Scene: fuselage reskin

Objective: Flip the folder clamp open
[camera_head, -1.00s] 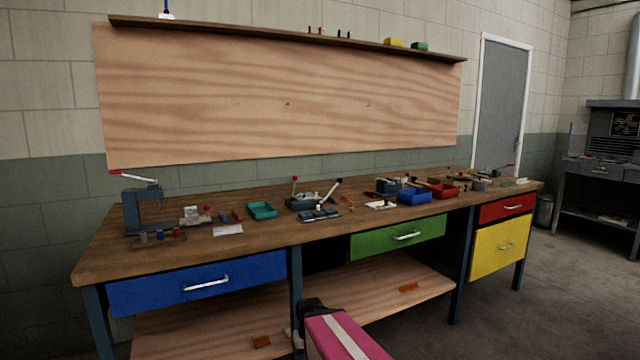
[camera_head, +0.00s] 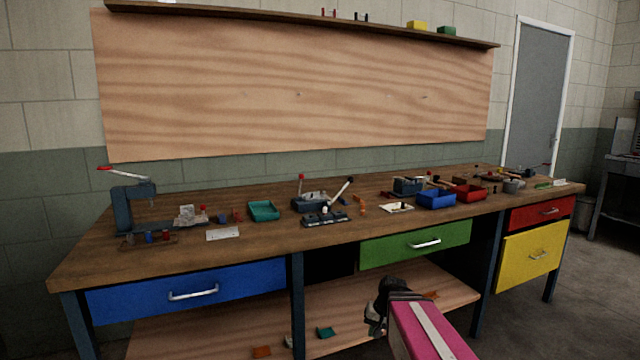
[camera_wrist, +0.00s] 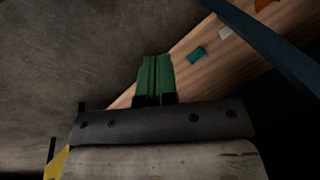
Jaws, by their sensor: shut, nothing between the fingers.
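A dark bench machine (camera_head: 312,202) with a red-knobbed upright lever (camera_head: 301,184) and a pale, dark-tipped slanting lever (camera_head: 342,190) stands at mid-bench in the head view. It looks like the folder; which part is its clamp is too small to tell. A low dark block (camera_head: 325,219) lies just in front of it. My gripper (camera_head: 373,322) hangs low in front of the bench, below the top and well apart from the machine. In the wrist view its green fingers (camera_wrist: 155,80) are together and empty. The machine is not in the wrist view.
A lever press (camera_head: 123,208) stands at the left of the bench (camera_head: 150,262). Teal (camera_head: 263,211), blue (camera_head: 435,199) and red bins (camera_head: 469,193) stand either side of the machine. A green drawer (camera_head: 416,243) is below. The lower shelf (camera_head: 345,312) holds small coloured pieces.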

